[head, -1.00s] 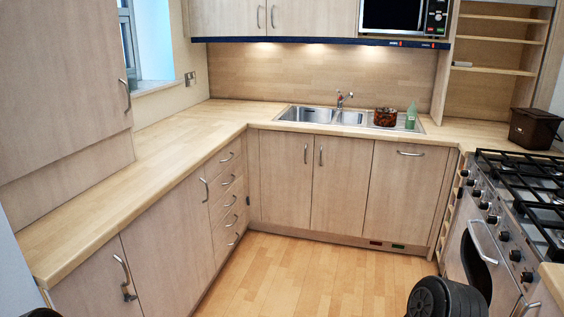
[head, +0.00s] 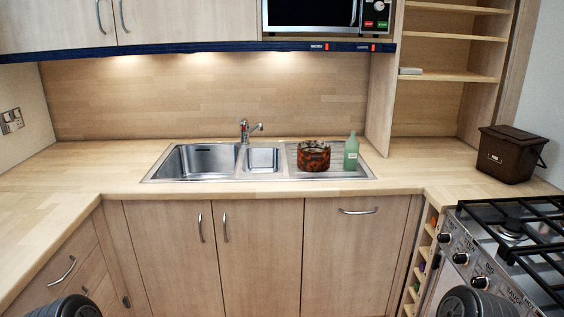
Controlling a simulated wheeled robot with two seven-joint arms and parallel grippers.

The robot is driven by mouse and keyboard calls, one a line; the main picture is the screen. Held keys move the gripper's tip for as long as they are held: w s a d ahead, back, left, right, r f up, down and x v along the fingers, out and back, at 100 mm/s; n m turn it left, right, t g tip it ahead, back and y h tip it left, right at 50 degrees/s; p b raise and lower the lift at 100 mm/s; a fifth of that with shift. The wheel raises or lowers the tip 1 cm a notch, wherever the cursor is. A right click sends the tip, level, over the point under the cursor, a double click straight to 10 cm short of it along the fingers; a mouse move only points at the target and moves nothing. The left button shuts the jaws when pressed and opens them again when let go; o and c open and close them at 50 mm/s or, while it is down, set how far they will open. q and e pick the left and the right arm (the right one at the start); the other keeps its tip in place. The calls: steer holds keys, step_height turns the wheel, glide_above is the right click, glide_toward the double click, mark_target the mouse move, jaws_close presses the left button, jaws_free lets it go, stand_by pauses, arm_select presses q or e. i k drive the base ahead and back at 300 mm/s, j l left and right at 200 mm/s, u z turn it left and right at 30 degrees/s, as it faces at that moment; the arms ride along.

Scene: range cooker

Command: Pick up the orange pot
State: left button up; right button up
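The orange pot (head: 313,156) is a round vessel with a mottled orange and dark brown surface. It stands upright on the ribbed drainboard at the right of the sink, in the head view. A green bottle (head: 351,152) stands just to its right. Only dark rounded parts of my arms show at the bottom left and bottom right edges. Neither gripper's fingers are in the picture, and both arm parts are far from the pot.
The steel sink (head: 208,162) with a tap (head: 246,130) is left of the pot. A microwave (head: 312,14) hangs above. A brown bin (head: 508,154) stands on the right counter behind the gas hob (head: 510,228). Worktop in front of the sink is clear.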

mark_target(313, 156)
steer(key=i+z, duration=0.15)
steer(key=i, duration=0.4)
steer(key=i+z, duration=0.15)
steer(key=i, duration=0.45)
steer(key=i+z, duration=0.2)
steer(key=i, duration=0.35)
steer(key=i+j+z, duration=0.15)
steer(key=i, duration=0.4)
steer(key=i+z, duration=0.15)
steer(key=z, duration=0.2)
